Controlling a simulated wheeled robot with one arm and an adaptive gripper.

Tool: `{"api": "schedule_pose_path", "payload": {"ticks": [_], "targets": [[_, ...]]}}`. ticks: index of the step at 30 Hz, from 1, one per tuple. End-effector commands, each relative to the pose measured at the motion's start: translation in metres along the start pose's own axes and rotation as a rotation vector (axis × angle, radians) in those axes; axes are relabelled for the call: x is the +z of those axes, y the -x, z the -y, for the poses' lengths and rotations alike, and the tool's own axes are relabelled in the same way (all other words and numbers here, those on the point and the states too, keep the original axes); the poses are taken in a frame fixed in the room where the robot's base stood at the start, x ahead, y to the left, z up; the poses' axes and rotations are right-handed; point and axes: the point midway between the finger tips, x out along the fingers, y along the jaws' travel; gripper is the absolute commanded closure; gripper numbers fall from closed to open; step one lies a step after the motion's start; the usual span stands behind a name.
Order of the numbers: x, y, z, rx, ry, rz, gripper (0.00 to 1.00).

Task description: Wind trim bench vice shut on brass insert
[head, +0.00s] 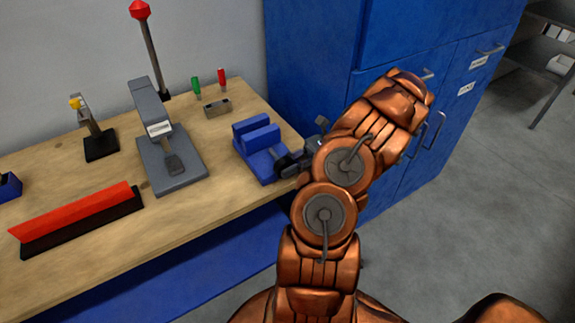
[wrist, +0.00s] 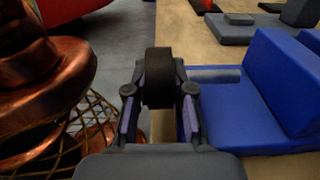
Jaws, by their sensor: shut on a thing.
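The blue bench vice (head: 258,146) sits at the right front edge of the wooden bench, with a gap showing between its two blue jaws. In the wrist view the vice (wrist: 248,115) stands to the right of my fingers. My gripper (head: 290,163) is at the vice's near right side. In the wrist view my gripper (wrist: 160,105) is shut on a dark round handle (wrist: 159,76), with one finger on each side of it. A grey bar runs from the handle's side toward the vice. I cannot make out a brass insert in either view.
A grey press (head: 168,150) stands left of the vice on the bench (head: 95,207). A red strip on a black base (head: 78,217) lies in front. A small block (head: 217,107) with green and red tools is behind. A blue cabinet (head: 315,75) stands close on the right.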

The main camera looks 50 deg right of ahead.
Motion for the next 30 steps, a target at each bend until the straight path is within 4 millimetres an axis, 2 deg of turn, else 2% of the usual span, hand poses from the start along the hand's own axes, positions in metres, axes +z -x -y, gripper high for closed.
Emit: {"api": "schedule_pose_path", "payload": {"ticks": [8, 9, 16, 30], "targets": [[-0.0006, -0.0001, -0.0002, 0.001, -0.001, -0.001, 1.0], [-0.0005, -0.0002, -0.0002, 0.001, -0.001, -0.001, 0.76], [-0.0002, -0.0001, -0.0001, 0.001, 0.0, 0.0, 0.52], [0.0009, -0.0002, -0.0004, 0.002, 0.001, -0.031, 0.52]]}}
